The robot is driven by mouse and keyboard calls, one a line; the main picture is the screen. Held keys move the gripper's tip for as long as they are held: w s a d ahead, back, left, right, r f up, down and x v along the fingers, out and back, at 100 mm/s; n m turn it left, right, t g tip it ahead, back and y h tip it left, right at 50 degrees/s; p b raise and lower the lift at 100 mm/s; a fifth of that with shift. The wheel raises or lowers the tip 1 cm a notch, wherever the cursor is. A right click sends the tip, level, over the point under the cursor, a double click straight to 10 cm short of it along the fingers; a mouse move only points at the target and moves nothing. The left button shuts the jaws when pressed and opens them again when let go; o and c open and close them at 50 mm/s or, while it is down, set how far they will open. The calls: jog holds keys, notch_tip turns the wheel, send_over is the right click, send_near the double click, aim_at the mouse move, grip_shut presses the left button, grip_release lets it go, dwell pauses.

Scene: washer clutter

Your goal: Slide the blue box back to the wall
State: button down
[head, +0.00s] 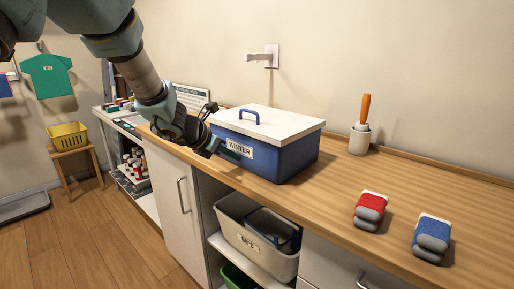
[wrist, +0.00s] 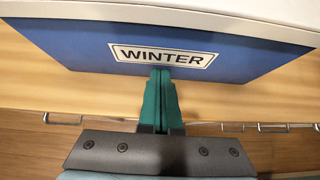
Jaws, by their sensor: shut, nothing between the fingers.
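The blue box (head: 285,158) has a white lid with a blue handle and a "WINTER" label on its front. It stands on the wooden counter (head: 310,205), with some counter visible behind it in front of the wall (head: 375,60). In the wrist view the closed green fingertips (wrist: 161,72) point at the blue front (wrist: 85,45), just under the label. They look touching or very close; I cannot tell which. Nothing is between the fingers.
A white holder with an orange-handled brush (head: 360,138) stands right of the box near the wall. A red bundle (head: 370,210) and a blue bundle (head: 432,238) lie at the front right. A wall hook (head: 262,57) is above the box. Open shelves hold a bin (head: 255,240) below.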

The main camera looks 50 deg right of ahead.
jog(key=shift+s+d+p, duration=0.2)
jog(key=shift+d+p, duration=0.8)
jog(key=shift+d, duration=1.5)
jog(key=shift+s+d+p, duration=0.2)
jog(key=shift+d+p, duration=0.8)
jog(key=shift+d, duration=1.5)
jog(key=shift+s+d+p, duration=0.15)
jog(key=shift+d+p, duration=1.45)
jog(key=shift+d, duration=0.35)
jog(key=shift+s+d+p, duration=0.1)
jog(key=shift+d+p, duration=1.5)
jog(key=shift+d, duration=0.3)
jog(key=shift+a+b, duration=0.3)
jog(key=shift+b, duration=0.2)
jog(key=shift+w+a+r+b, duration=0.1)
jog(key=shift+a+b, duration=0.7)
jog(key=shift+b, duration=0.05)
jog(key=shift+w+a+r+b, duration=0.1)
jog(key=shift+a+r+b, duration=0.2)
jog(key=shift+a+b, duration=0.4)
jog(key=shift+a+r+b, duration=0.3)
jog(key=shift+a+b, duration=0.05)
jog(key=shift+a, duration=0.6)
jog(key=shift+w+a+r+b, duration=0.1)
jog(key=shift+a+r+b, duration=0.2)
jog(key=shift+a+b, duration=0.4)
jog(key=shift+a, duration=0.1)
